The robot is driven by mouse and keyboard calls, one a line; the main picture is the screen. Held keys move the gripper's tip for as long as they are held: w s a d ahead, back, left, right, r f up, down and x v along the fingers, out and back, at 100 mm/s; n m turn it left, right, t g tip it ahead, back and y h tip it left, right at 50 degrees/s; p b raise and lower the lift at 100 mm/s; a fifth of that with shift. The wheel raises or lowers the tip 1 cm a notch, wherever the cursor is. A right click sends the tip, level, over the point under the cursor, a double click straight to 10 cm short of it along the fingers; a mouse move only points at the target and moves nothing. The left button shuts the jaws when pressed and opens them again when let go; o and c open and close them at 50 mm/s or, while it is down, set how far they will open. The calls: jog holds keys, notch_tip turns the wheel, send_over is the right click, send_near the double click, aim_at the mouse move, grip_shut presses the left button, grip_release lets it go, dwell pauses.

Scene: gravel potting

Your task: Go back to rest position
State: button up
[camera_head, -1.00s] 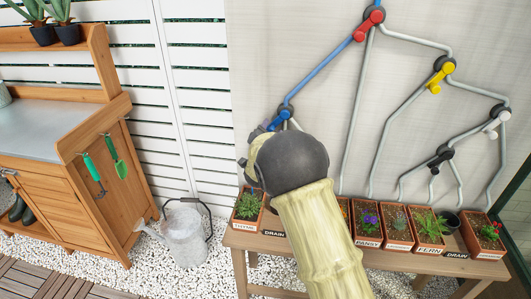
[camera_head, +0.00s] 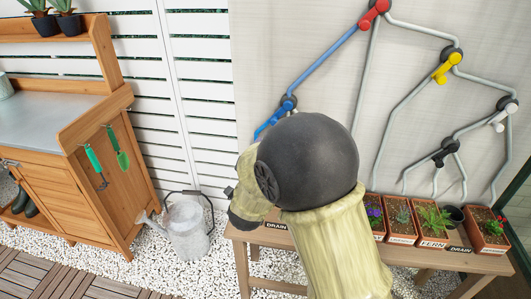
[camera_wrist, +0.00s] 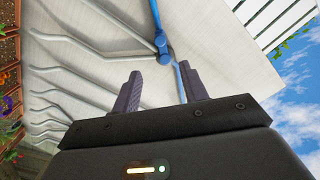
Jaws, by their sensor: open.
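My gripper (camera_wrist: 162,92) shows in the wrist view with its two dark fingers apart and nothing between them. Beyond the fingers is the pale wall panel with a blue pipe and blue valve (camera_wrist: 161,42). In the head view my arm covers the middle of the picture and hides most of the gripper. The blue valve (camera_head: 288,104) shows just above my arm, at the lower end of the blue pipe (camera_head: 325,63).
Red (camera_head: 374,11), yellow (camera_head: 447,70), white (camera_head: 501,119) and black (camera_head: 444,154) valves sit on the wall pipes. Planters, one labelled FERN (camera_head: 433,226), stand on a wooden table (camera_head: 440,261). A watering can (camera_head: 187,230) stands on gravel beside a potting bench (camera_head: 75,190).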

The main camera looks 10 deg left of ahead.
dwell(0.4)
jog(key=s+d+f+n+g+y, duration=0.1)
jog(key=s+d+f+n+g, duration=0.1)
jog(key=d+f+g, duration=0.3)
jog(key=s+d+f+n+g+y, duration=0.1)
jog(key=s+d+n+g, duration=0.15)
jog(key=d, duration=0.45)
jog(key=s+d+f+n+g+h, duration=0.15)
jog(key=s+d+g, duration=0.25)
jog(key=s+d, duration=0.4)
jog(key=s+d+f+n+g, duration=0.25)
jog(key=s+d+g, duration=0.2)
jog(key=s, duration=0.45)
notch_tip(320, 180, up, 17)
jog(key=p, duration=1.8)
jog(key=shift+s+d+r+t, duration=0.15)
jog(key=shift+s+d+t, duration=0.05)
jog(key=shift+d+t, duration=0.1)
